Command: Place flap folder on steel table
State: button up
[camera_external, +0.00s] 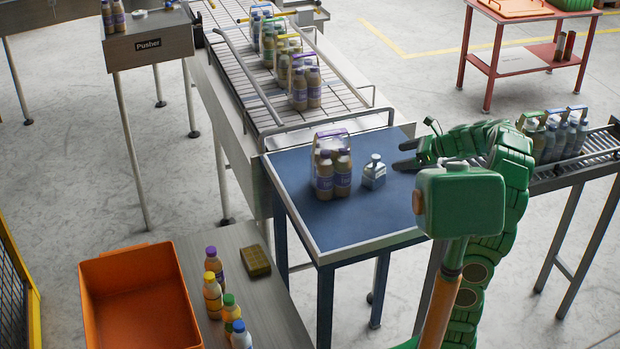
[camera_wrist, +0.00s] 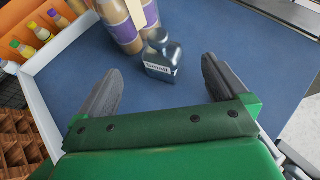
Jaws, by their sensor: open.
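A small blue-grey piece with a knob on top and a label reading "Small" (camera_external: 374,173) stands on the blue-topped table (camera_external: 345,222). It may be the flap folder; I cannot tell for sure. In the wrist view the labelled piece (camera_wrist: 162,58) is ahead of my gripper, near the line between the fingertips. My gripper (camera_external: 407,155) is open and empty, just right of the piece and apart from it. In the wrist view my gripper (camera_wrist: 160,68) has its fingers spread. A grey metal-topped table (camera_external: 235,285) at the lower left looks like the steel table.
A bottle pack (camera_external: 333,170) stands left of the piece, close by. The grey table holds several bottles (camera_external: 213,298) and an olive-brown block (camera_external: 255,260). An orange crate (camera_external: 140,300) is beside them. A conveyor (camera_external: 240,65) with packs lies behind. The blue table's front is clear.

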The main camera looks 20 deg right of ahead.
aim_at(373, 171)
jog(key=shift+a, duration=0.1)
jog(key=a+m+h, duration=0.1)
jog(key=a+f+h, duration=0.1)
jog(key=a+f+m+h, duration=0.1)
jog(key=shift+w+a+f+m, duration=0.2)
jog(key=shift+w+m, duration=0.1)
jog(key=shift+a+f+m+h, duration=0.35)
jog(key=shift+a+m+h, duration=0.1)
jog(key=shift+m+h, duration=0.95)
jog(key=shift+x, duration=3.95)
jog(key=shift+w+r, duration=0.1)
jog(key=shift+r, duration=0.15)
jog(key=shift+c, duration=0.2)
jog(key=c, duration=1.4)
